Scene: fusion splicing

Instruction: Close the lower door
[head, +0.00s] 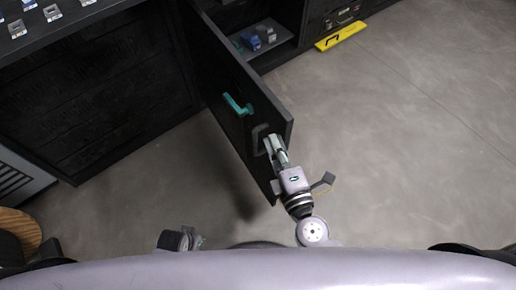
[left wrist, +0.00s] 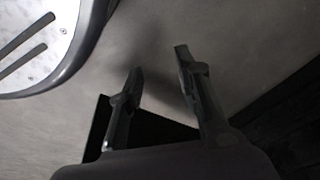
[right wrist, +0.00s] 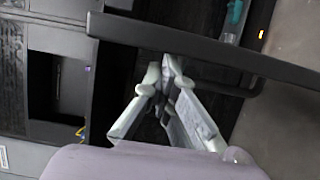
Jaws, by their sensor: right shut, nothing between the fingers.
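The black lower door (head: 215,85) stands open in the head view, swung out from the cabinet toward me. My left gripper (left wrist: 158,68) is open and empty in the left wrist view, away from the door handles.
The open cabinet compartment (head: 279,41) holds small blue and grey items (head: 257,36). A yellow object (head: 340,36) lies by the cabinet at the upper right. A counter with small items is at the upper left. The grey floor (head: 410,130) right of the door is clear.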

